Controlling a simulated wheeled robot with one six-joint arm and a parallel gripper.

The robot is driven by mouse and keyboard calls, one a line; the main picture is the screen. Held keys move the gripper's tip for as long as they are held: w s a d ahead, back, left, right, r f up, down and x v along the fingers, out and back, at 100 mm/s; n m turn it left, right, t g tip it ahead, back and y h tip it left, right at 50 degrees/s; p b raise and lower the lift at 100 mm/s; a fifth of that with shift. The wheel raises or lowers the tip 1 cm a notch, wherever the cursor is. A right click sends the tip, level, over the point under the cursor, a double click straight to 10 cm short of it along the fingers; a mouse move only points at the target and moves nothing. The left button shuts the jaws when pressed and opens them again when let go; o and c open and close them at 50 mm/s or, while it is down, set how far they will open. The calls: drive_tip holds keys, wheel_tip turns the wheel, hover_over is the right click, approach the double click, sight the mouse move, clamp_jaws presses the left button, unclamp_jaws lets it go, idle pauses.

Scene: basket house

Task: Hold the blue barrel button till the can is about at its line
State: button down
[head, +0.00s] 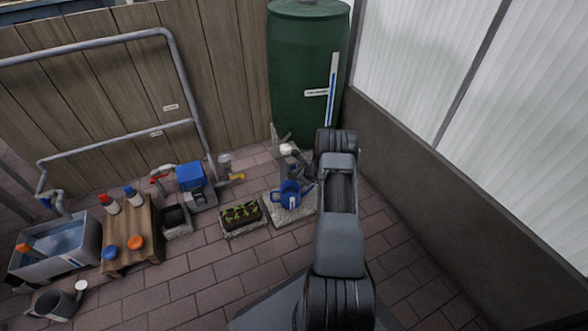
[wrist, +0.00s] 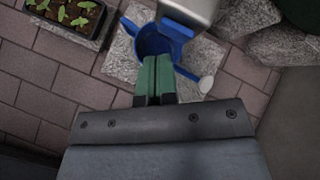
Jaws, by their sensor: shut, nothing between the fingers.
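The dark green barrel (head: 305,75) stands at the back against the fence, with an upright white gauge (head: 333,85) showing a blue strip. The blue can (head: 289,194) stands on a pale stone slab below the barrel. It also shows in the wrist view (wrist: 148,43), partly covered by my gripper and a grey block (wrist: 196,10). Its inside and fill line are not readable. My gripper's green fingers (wrist: 155,76) are together and empty, over the near side of the can in the wrist view.
A planter with seedlings (head: 241,216) sits left of the can. A wooden crate (head: 131,233) with bottles, a water tub (head: 58,247) and a blue pump box (head: 190,177) are further left.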

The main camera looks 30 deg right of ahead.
drive_tip(key=shift+s, duration=0.15)
drive_tip(key=shift+s+a, duration=0.2)
drive_tip(key=shift+s, duration=1)
drive_tip(key=shift+s+a, duration=0.15)
drive_tip(key=shift+s, duration=1.05)
drive_tip(key=s+a+r+n+g+y+p, duration=0.1)
drive_tip(key=a+r+n+p, duration=0.5)
drive_tip(key=r, duration=0.8)
drive_tip(key=a+r+n+g+y+p, duration=0.15)
drive_tip(key=a+r+n+p, duration=0.4)
drive_tip(key=r, duration=0.75)
drive_tip(key=s+a+r+n+g+y+p, duration=0.15)
drive_tip(key=a+r+n+p, duration=0.4)
drive_tip(key=r, duration=0.85)
drive_tip(key=s+a+r+n+h+p, duration=0.2)
drive_tip(key=s+r+p, duration=0.4)
drive_tip(key=r, duration=0.4)
drive_tip(key=s+a+r+n+g+h+p, duration=0.1)
drive_tip(key=s+a+r+n+p, duration=0.3)
drive_tip(key=r, duration=0.6)
drive_tip(key=s+a+r+n+h+p, duration=0.2)
drive_tip(key=s+a+r+n+p, duration=0.2)
drive_tip(key=s+r+n+p, duration=0.3)
drive_tip(key=s+r+p, duration=0.2)
drive_tip(key=s+r, duration=0.1)
drive_tip(key=shift+s+g+h+p, duration=0.2)
drive_tip(key=shift+g+h+p, duration=0.1)
